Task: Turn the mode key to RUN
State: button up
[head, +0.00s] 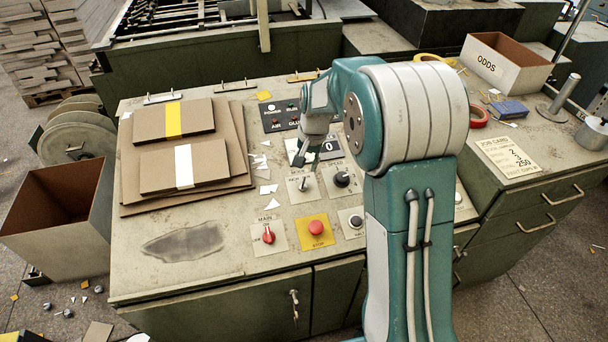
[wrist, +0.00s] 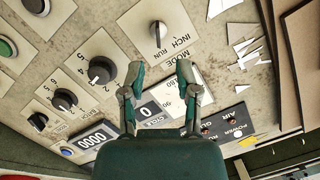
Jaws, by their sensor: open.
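The mode key (wrist: 159,36) stands on a pale plate marked MODE, INCH and RUN in the wrist view, just beyond my fingertips. In the head view the small dark key (head: 303,185) sits on its plate below my gripper. Which mark it points to I cannot tell for sure. My gripper (wrist: 160,72) is open and empty, its two fingers apart with bare panel showing between them. In the head view my gripper (head: 299,157) hangs above the panel behind the key, apart from it, partly hidden by my wrist.
A speed knob (head: 342,178) is close right of the key. A red stop button (head: 316,228) on yellow and a red main switch (head: 268,236) lie nearer the front. Stacked boards (head: 215,165) lie to the left, with white paper scraps (head: 268,189) between.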

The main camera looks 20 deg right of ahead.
jog(key=r, duration=0.4)
jog(key=shift+s+d+r, duration=0.15)
jog(key=shift+d+r, duration=0.1)
jog(key=shift+r, duration=0.15)
jog(key=s+a+r+n+t, duration=0.1)
jog(key=s+r+n+t, duration=0.15)
jog(key=s+r, duration=1)
jog(key=s+f+n+t+h, duration=0.1)
jog(key=s+n+t, duration=0.1)
jog(key=s, duration=1.4)
jog(key=shift+a+f+n, duration=0.2)
jog(key=shift+f+n, duration=0.05)
jog(key=shift+n, duration=0.5)
